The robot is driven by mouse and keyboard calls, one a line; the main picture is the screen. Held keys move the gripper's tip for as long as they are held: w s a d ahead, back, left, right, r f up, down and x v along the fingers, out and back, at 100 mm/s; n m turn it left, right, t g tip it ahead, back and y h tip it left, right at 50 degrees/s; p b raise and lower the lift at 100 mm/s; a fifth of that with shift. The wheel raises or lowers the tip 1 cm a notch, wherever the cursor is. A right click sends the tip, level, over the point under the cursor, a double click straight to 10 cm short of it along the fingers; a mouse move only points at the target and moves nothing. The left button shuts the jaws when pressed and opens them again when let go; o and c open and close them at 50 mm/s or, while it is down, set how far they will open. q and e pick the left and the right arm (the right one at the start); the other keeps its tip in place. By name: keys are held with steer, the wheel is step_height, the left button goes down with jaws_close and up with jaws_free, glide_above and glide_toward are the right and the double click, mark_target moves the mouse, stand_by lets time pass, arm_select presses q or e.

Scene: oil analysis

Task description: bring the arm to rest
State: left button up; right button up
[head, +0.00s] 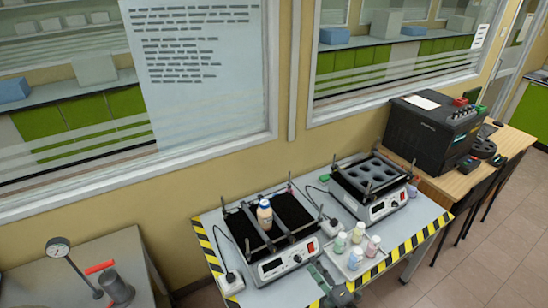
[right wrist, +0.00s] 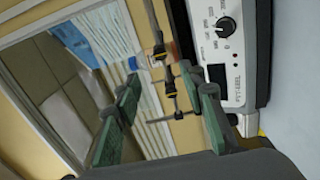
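My right gripper (head: 322,277) is at the front edge of the table, just in front of the left shaker (head: 290,262). In the right wrist view my right gripper (right wrist: 165,112) has its two green-padded fingers spread apart with nothing between them. The shaker's white panel with a black knob (right wrist: 226,27) shows beyond the right finger. My left gripper is in neither view.
A second shaker (head: 388,207) with round holes stands at the right. Several small jars stand on a tray (head: 345,268) close to my right gripper. The table has a yellow-black striped edge (head: 207,245). A black machine (head: 432,135) sits on a wooden table behind.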

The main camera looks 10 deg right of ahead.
steer(key=s+d+f+m+g+h, duration=0.3)
steer(key=s+d+m+h, duration=0.15)
steer(key=d+m, duration=0.2)
steer(key=s+d+f+m+g+h, duration=0.2)
steer(key=s+d+m+g+h, duration=0.15)
steer(key=s+d+m, duration=0.35)
steer(key=s+a+f+m+g, duration=0.1)
steer(key=s+m+g, duration=0.15)
steer(key=s, duration=0.45)
steer(key=s+a+f+m+g+y, duration=0.1)
steer(key=s+f+m+g, duration=0.15)
steer(key=s, duration=0.45)
steer(key=s+a+m+g, duration=0.1)
steer(key=s+m+g, duration=0.15)
steer(key=s, duration=0.45)
step_height(320, 180, down, 28)
steer(key=a, duration=0.2)
steer(key=s+f+g, duration=0.2)
steer(key=s+f, duration=1.8)
steer(key=shift+s+n+y, duration=0.3)
steer(key=shift+s, duration=0.05)
